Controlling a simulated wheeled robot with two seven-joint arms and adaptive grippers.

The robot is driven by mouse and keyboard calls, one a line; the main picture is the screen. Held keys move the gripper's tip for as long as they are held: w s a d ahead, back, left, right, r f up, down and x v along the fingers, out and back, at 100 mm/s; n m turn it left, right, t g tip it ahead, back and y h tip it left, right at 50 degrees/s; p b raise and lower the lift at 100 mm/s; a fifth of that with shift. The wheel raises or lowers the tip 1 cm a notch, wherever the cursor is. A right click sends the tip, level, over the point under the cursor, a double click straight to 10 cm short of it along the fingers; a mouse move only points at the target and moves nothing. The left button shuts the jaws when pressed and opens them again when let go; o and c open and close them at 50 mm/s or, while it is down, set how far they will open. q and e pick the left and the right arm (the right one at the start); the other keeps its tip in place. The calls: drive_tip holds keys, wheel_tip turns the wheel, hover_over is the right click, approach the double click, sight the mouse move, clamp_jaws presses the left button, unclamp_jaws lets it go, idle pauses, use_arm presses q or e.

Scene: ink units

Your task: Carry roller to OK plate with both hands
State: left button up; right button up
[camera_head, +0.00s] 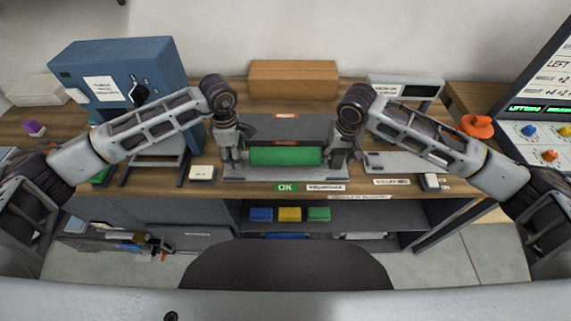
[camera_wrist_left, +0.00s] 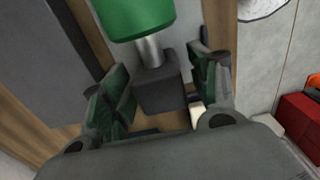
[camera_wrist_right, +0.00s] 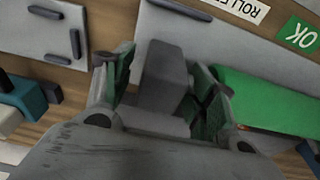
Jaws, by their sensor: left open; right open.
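The green roller (camera_head: 286,156) lies level on a grey plate (camera_head: 270,174) at the middle of the bench, beside the green OK label (camera_head: 286,188). My left gripper (camera_head: 236,160) is open at the roller's left end. In the left wrist view, its fingers (camera_wrist_left: 160,95) stand either side of a dark end block (camera_wrist_left: 160,88), below the roller's metal shaft (camera_wrist_left: 149,50). My right gripper (camera_head: 338,160) is open at the right end. In the right wrist view, its fingers (camera_wrist_right: 160,95) stand either side of a grey end block (camera_wrist_right: 165,75). Finger contact is unclear.
A blue machine (camera_head: 120,75) stands at the left and a cardboard-coloured box (camera_head: 293,80) at the back. An orange knob (camera_head: 477,126) and a control panel (camera_head: 540,130) are at the right. Coloured bins (camera_head: 290,214) sit on the shelf below.

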use_arm(q)
drive_tip(key=shift+r, duration=0.15)
wheel_tip(320, 180, up, 12)
idle(0.7)
drive_tip(key=shift+f, duration=0.2)
use_arm(e)
drive_tip(key=shift+r, duration=0.15)
drive_tip(key=shift+s+r, duration=0.3)
drive_tip(key=shift+r, duration=1.65)
drive_tip(key=shift+s+r, duration=0.3)
drive_tip(key=shift+r, duration=1.6)
drive_tip(key=shift+s+r, duration=0.3)
drive_tip(key=shift+r, duration=1.65)
